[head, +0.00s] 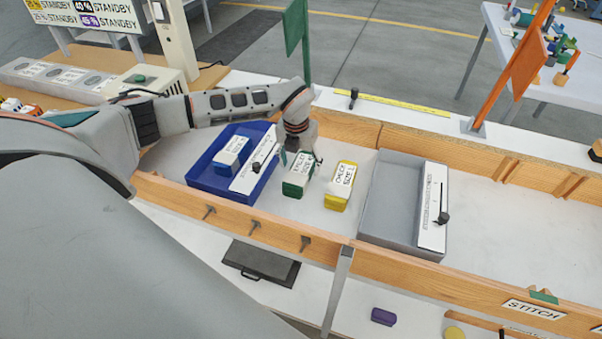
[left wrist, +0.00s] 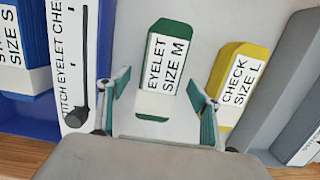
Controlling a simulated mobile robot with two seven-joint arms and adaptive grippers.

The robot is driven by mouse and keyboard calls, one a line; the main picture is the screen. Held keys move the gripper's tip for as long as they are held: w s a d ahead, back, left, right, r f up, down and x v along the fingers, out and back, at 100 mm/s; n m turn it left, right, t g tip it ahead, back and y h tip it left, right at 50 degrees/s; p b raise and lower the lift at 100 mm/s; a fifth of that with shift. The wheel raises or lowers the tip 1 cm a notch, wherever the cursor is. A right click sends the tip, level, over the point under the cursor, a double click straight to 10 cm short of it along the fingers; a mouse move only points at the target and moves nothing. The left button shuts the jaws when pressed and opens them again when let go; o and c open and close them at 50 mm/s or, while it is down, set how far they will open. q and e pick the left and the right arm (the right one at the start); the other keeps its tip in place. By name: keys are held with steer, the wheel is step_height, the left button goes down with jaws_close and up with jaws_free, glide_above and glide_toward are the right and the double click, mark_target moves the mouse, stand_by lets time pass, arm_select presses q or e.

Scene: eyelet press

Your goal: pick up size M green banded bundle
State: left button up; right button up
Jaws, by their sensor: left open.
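The green banded bundle (head: 298,175) lies on the white floor of the wooden-sided bench. In the left wrist view its white label on the green bundle (left wrist: 165,67) reads EYELET SIZE M. My left gripper (head: 300,157) is over the bundle, pointing down. In the left wrist view the left gripper (left wrist: 160,105) is open, with one teal fingertip on each side of the bundle's near end. Nothing is held between them. I cannot tell how high the fingertips are above the floor. My right gripper is not in view.
A yellow bundle labelled CHECK SIZE L (head: 341,186) lies close to the right. To the left, a blue tray (head: 207,172) holds a blue SIZE S bundle (left wrist: 22,55) and a white slider strip (head: 252,172). A grey tray (head: 385,215) stands further right.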

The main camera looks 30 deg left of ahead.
arm_select(q)
steer(key=f, duration=0.3)
steer(key=shift+w, duration=0.2)
steer(key=shift+r, duration=0.15)
steer(key=c, duration=1.4)
steer(key=shift+c, duration=0.2)
